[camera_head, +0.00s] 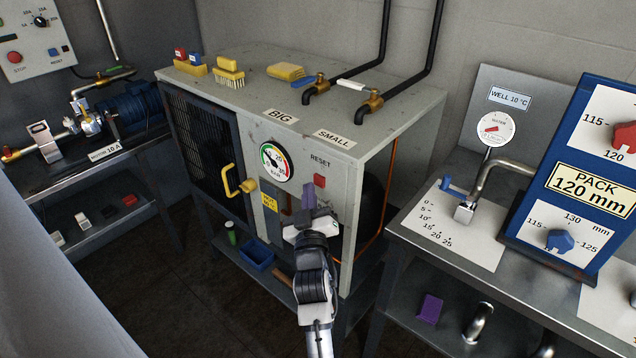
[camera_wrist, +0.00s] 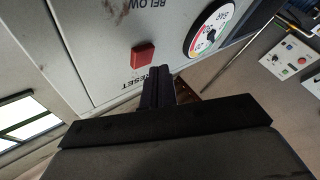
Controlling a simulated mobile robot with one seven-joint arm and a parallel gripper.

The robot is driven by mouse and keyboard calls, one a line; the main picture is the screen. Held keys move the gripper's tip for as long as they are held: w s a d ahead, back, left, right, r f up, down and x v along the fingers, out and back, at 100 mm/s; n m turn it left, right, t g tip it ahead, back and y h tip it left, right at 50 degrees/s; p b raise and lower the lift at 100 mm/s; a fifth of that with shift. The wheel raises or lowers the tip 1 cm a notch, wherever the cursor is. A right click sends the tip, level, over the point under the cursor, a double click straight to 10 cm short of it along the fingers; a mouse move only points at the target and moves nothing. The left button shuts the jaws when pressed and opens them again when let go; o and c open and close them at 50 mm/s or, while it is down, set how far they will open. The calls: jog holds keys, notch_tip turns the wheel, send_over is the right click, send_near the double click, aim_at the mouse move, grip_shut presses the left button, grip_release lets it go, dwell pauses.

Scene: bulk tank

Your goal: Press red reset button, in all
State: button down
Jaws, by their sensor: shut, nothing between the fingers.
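The red reset button (camera_head: 320,181) is a small red block on the grey front panel of the cabinet, just below and right of the word RESET. In the wrist view the button (camera_wrist: 143,55) shows upside down with its label, left of and beyond the fingers. My gripper (camera_head: 309,196) is shut and empty, with its dark fingers side by side. In the head view its fingertips are just left of and slightly below the button. In the wrist view the fingertips (camera_wrist: 157,72) are close to the button; whether they touch it I cannot tell.
A round pressure gauge (camera_head: 276,163) sits on the panel left of the button. A yellow handle (camera_head: 236,182) sticks out further left. A blue bin (camera_head: 257,255) stands on the shelf below. A steel bench (camera_head: 396,238) with a blue board stands at the right.

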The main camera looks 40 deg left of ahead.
jog(key=s+b, duration=0.4)
jog(key=s, duration=0.1)
jog(key=shift+a, duration=0.15)
dwell(0.8)
